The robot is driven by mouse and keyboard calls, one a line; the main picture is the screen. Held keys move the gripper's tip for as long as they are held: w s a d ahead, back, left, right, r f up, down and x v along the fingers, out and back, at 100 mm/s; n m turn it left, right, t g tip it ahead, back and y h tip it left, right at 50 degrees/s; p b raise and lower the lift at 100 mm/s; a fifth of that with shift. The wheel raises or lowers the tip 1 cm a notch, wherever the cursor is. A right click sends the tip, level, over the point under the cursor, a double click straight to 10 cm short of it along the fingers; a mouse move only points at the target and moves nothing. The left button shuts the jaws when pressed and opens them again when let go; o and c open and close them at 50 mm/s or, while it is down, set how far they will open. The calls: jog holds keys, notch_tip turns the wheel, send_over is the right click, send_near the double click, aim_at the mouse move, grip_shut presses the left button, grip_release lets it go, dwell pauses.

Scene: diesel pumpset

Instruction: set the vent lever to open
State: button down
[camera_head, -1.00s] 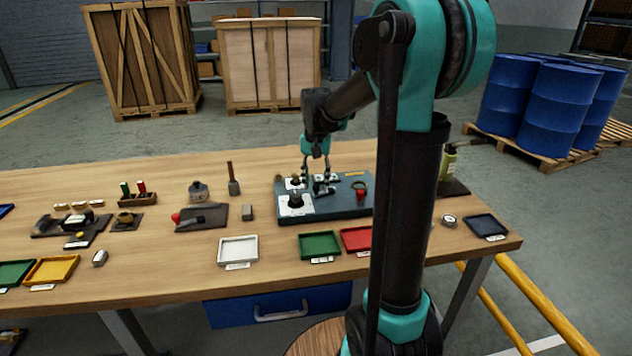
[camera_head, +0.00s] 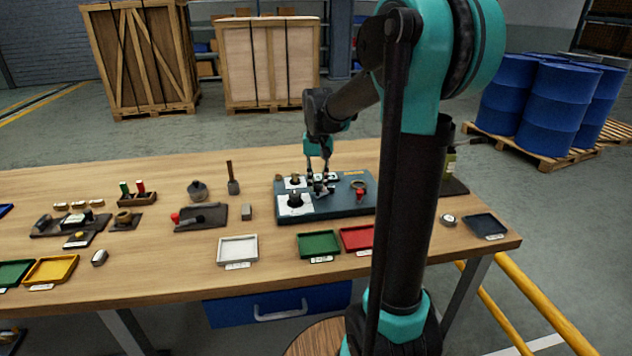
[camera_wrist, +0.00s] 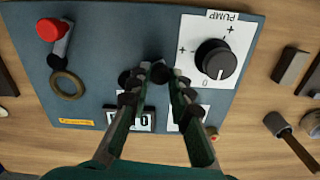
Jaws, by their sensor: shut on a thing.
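A blue-grey control panel (camera_head: 345,206) lies on the table and fills most of the wrist view (camera_wrist: 95,85). My gripper (camera_head: 318,178) is low over the panel's rear middle. In the wrist view, my gripper (camera_wrist: 152,76) has its fingers close together around a small dark part, apparently a lever (camera_wrist: 157,74). The fingers hide much of it, and I see no readable name on it. A lever with a red knob (camera_wrist: 52,30) stands elsewhere on the panel, apart from my gripper.
A black PUMP knob (camera_wrist: 215,60) on a white plate is close to the fingers. A brass-coloured ring (camera_wrist: 67,85) lies near the red-knobbed lever. White (camera_head: 238,250), green (camera_head: 318,245) and red (camera_head: 357,238) trays are in front of the panel. Bare wood separates several other items.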

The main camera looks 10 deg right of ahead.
jog(key=n, duration=0.2)
jog(key=s+d+n, duration=0.1)
jog(key=shift+s+d+n, duration=0.1)
jog(key=shift+s+n, duration=0.1)
jog(key=shift+n, duration=0.2)
jog(key=shift+s+d+n, duration=0.25)
jog(key=shift+d+n, duration=0.2)
jog(key=shift+n, duration=0.6)
jog(key=shift+s+d+n, duration=0.25)
jog(key=shift+d+n, duration=0.15)
jog(key=shift+n, duration=0.65)
jog(key=c, duration=1.4)
grip_release()
jog(key=shift+o, duration=0.2)
notch_tip(320, 180, up, 12)
